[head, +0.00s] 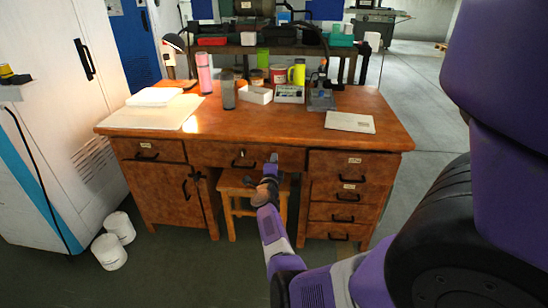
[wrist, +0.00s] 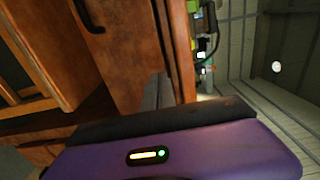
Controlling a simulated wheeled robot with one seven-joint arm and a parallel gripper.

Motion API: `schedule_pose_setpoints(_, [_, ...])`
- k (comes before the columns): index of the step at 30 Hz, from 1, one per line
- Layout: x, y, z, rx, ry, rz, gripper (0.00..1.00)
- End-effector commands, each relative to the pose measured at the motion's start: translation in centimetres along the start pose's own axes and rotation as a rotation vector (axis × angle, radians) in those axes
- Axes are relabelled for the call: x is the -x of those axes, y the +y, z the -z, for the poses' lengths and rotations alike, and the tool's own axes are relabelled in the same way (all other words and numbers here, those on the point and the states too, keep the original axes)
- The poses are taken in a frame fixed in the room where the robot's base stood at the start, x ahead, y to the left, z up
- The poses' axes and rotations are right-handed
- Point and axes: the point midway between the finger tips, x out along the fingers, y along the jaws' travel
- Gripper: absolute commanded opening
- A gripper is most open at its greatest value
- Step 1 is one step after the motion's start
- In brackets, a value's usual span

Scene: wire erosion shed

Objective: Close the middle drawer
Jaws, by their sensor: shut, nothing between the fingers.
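The middle drawer (head: 215,154) is the wide wooden front under the centre of the desk top, with a dark handle (head: 243,163). It looks nearly level with the desk front; I cannot tell whether a small gap is left. My gripper (head: 273,159) is shut and empty, with its tip at the right part of this drawer front, right of the handle. In the wrist view the shut fingers (wrist: 157,92) are against or very close to a wooden front (wrist: 125,55) with a dark handle (wrist: 92,16). Contact is not clear.
The wooden desk (head: 270,122) carries a pink bottle, cups, a white box and papers. A stool (head: 232,186) stands beneath the middle drawer. Side drawers (head: 345,196) are at right, a cupboard door (head: 164,194) at left. White rolls (head: 108,251) lie on the floor at left.

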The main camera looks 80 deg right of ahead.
Motion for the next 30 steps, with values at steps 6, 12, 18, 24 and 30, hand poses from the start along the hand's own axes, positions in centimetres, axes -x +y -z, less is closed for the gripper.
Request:
schedule_pose_setpoints(6, [3.0,-0.3,-0.1,0.002,-0.004,-0.001,0.00])
schedule_pose_setpoints(12, [6.1,-0.4,-0.1,0.004,-0.003,0.000,0.00])
schedule_pose_setpoints(18, [8.1,-0.2,0.0,0.002,-0.002,0.001,0.00])
schedule_pose_setpoints(24, [8.6,0.0,0.1,0.001,0.000,0.000,0.00])
schedule_pose_setpoints(30, [8.6,0.0,0.0,0.011,-0.002,-0.001,0.00])
